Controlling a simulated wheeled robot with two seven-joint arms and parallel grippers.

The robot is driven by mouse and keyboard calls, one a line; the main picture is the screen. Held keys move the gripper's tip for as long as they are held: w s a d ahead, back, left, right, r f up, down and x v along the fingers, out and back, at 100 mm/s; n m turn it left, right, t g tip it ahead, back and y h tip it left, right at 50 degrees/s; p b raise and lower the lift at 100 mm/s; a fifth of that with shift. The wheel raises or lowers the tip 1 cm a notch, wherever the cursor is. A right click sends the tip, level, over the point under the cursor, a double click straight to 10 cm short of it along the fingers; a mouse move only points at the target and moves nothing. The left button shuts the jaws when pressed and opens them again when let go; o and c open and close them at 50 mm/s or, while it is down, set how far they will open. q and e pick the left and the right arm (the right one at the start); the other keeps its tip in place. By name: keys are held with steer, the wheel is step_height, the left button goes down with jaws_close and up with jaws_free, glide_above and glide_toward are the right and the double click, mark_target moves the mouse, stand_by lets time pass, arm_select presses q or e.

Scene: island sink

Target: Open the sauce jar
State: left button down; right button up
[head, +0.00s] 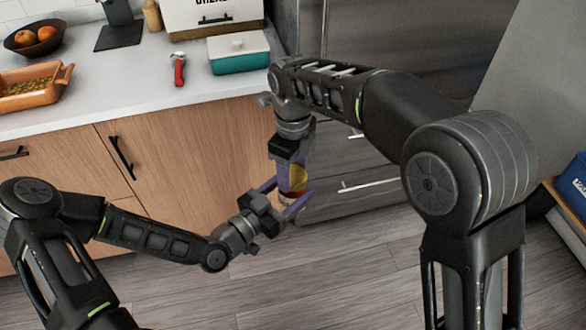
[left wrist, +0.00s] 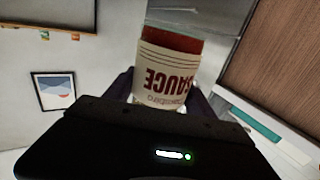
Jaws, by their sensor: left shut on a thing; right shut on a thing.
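The sauce jar (head: 293,186) is held in the air in front of the counter, between my two grippers. In the left wrist view the jar (left wrist: 163,75) shows a cream label reading SAUCE, upside down, with a red band at the picture's top. My left gripper (head: 283,198) is shut around the jar's body from the lower left. My right gripper (head: 292,168) comes down from above and is shut on the jar's top. The fingers partly hide the jar, and the lid's seating cannot be made out.
The counter (head: 130,90) behind holds a fruit bowl (head: 34,38), an orange tray (head: 36,85), a red-handled tool (head: 179,70) and a teal box with a white lid (head: 238,52). Wooden cabinets (head: 190,150) stand behind the jar. The floor (head: 330,280) below is clear.

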steer(key=c, duration=0.8)
steer(key=n, duration=1.2)
steer(key=shift+r+n, duration=0.1)
steer(key=shift+n, duration=0.3)
steer(key=n, duration=0.5)
steer(key=shift+w+n, duration=0.1)
steer(key=shift+n, duration=1.4)
steer(key=n, duration=0.2)
steer(key=shift+n, duration=0.3)
steer(key=n, duration=1.8)
steer(key=shift+n, duration=0.4)
steer(key=n, duration=1.1)
steer(key=shift+r+n, duration=0.1)
steer(key=shift+n, duration=0.3)
